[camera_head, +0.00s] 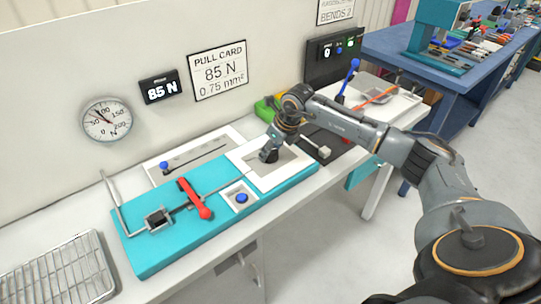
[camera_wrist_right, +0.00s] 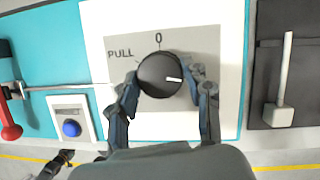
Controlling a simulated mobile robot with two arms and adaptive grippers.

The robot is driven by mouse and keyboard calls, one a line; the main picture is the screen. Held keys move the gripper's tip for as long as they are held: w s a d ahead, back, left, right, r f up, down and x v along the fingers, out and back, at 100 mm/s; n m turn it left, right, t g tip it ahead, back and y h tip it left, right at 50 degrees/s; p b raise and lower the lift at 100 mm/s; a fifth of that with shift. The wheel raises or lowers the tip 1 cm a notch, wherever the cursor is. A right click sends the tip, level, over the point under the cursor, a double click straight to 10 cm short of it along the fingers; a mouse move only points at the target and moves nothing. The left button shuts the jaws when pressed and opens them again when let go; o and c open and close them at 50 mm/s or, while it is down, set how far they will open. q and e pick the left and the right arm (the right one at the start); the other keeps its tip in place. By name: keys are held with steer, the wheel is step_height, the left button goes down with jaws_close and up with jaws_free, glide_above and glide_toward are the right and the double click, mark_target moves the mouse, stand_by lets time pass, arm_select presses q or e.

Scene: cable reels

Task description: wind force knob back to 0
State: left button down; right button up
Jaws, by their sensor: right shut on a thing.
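The force knob (camera_wrist_right: 156,78) is black and round with a white pointer mark, on a white plate (camera_wrist_right: 225,105). The plate has "0" printed above the knob and "PULL" at its upper left. The white mark points right, away from both labels. My right gripper (camera_wrist_right: 163,82) has its fingers on both sides of the knob and is shut on it. In the head view my right gripper (camera_head: 268,154) is over the white plate at the right end of the teal fixture (camera_head: 150,255), hiding the knob.
A red lever (camera_head: 196,198) and a blue button (camera_head: 242,198) are left of the plate. A dark panel with a grey lever (camera_wrist_right: 284,85) is to its right. The wall display (camera_head: 160,89) reads 85 N, matching the pull card (camera_head: 219,72). A wire tray (camera_head: 60,275) lies front left.

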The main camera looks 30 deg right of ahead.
steer(key=n+b, duration=0.1)
steer(key=n, duration=0.1)
steer(key=n+y+b, duration=0.1)
steer(key=n+b, duration=0.1)
steer(key=shift+w+d+f+n+g+y, duration=0.1)
steer(key=shift+d+f+n+g+y, duration=0.05)
steer(key=shift+n+g+y, duration=0.2)
steer(key=n+g+b, duration=0.1)
steer(key=n, duration=0.1)
steer(key=n+g+y+b, duration=0.1)
steer(key=n, duration=0.2)
steer(key=shift+w, duration=0.15)
steer(key=n+g+b, duration=0.1)
steer(key=n, duration=0.1)
steer(key=n+g+b, duration=0.1)
steer(key=n, duration=0.2)
steer(key=shift+w+n+y+b, duration=0.15)
steer(key=shift+n+y+b, duration=0.2)
steer(key=n+g, duration=0.1)
steer(key=n, duration=0.1)
steer(key=n+b, duration=0.1)
steer(key=n, duration=0.1)
steer(key=shift+r+n+g, duration=0.2)
steer(key=shift+n+g, duration=0.1)
steer(key=shift+g, duration=0.05)
steer(key=shift+h, duration=0.4)
steer(key=o, duration=1.1)
steer(key=shift+o, duration=0.2)
